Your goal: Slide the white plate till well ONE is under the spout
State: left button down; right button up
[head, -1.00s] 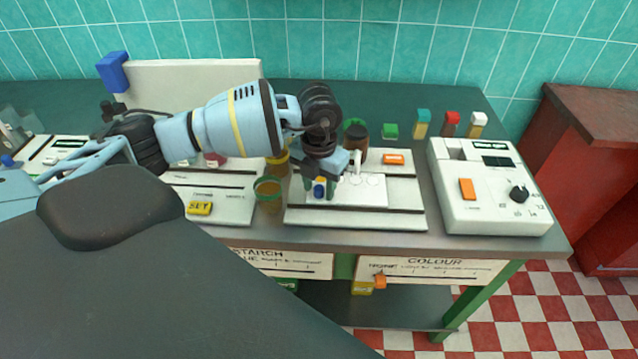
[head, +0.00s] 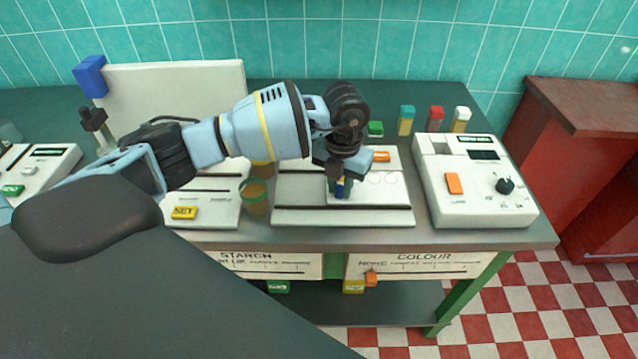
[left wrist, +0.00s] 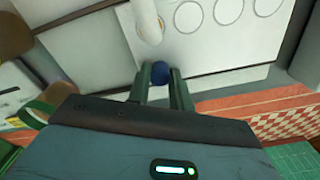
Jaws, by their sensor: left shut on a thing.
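The white plate (head: 396,194) lies on a pale base (head: 296,196) with dark slots. It reaches close to the base's right edge. My left gripper (head: 342,182) points down at the plate's left end. In the left wrist view its fingers (left wrist: 162,88) are shut on a round blue knob (left wrist: 160,70) at the plate's edge. The white spout (left wrist: 148,18) shows there, left of three round wells (left wrist: 188,17) in the plate (left wrist: 215,50). What lies directly under the spout is hidden, and I cannot read well labels. In the head view my gripper hides the spout. My right gripper is not in view.
A white meter (head: 470,205) with a dial stands right of the base, with a narrow gap. An amber jar (head: 255,198) stands left of the base. An orange block (head: 381,156) and a green block (head: 375,128) are behind the plate.

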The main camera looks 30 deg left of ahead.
pick_arm(q)
jog(key=shift+w+d, duration=0.2)
jog(key=shift+d, duration=0.2)
jog(key=c, duration=1.3)
grip_release()
jog(key=shift+w+d, duration=0.1)
jog(key=shift+o, duration=0.2)
jog(key=shift+r, duration=0.1)
notch_tip(320, 180, up, 8)
jog(key=shift+f, duration=0.15)
jog(key=shift+f, duration=0.1)
